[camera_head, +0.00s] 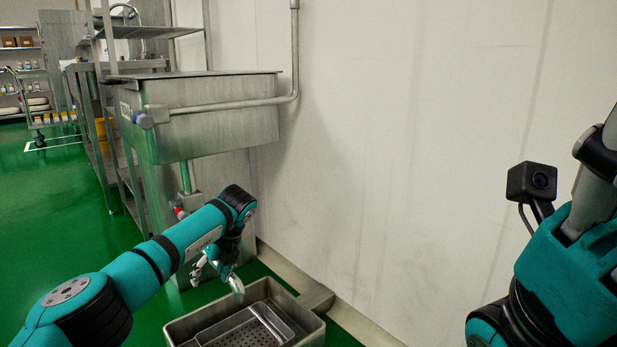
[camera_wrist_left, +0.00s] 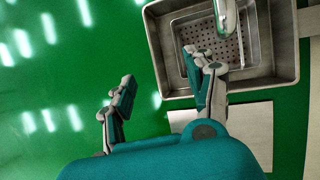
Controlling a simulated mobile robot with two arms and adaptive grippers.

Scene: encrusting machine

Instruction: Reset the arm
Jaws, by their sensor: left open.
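The right finger overlaps the basin's near edge, and the left finger is over green floor. My right arm (camera_head: 570,270) is folded up at the right edge of the head view. Its gripper is not seen.
The metal basin (camera_head: 312,328) stands low by the white wall (camera_head: 400,150), with a perforated tray (camera_wrist_left: 185,62) inside. A shiny metal piece (camera_wrist_left: 226,18) reaches over it. A steel sink unit (camera_head: 225,95) and shelves stand behind. Green floor (camera_head: 40,220) is clear at left.

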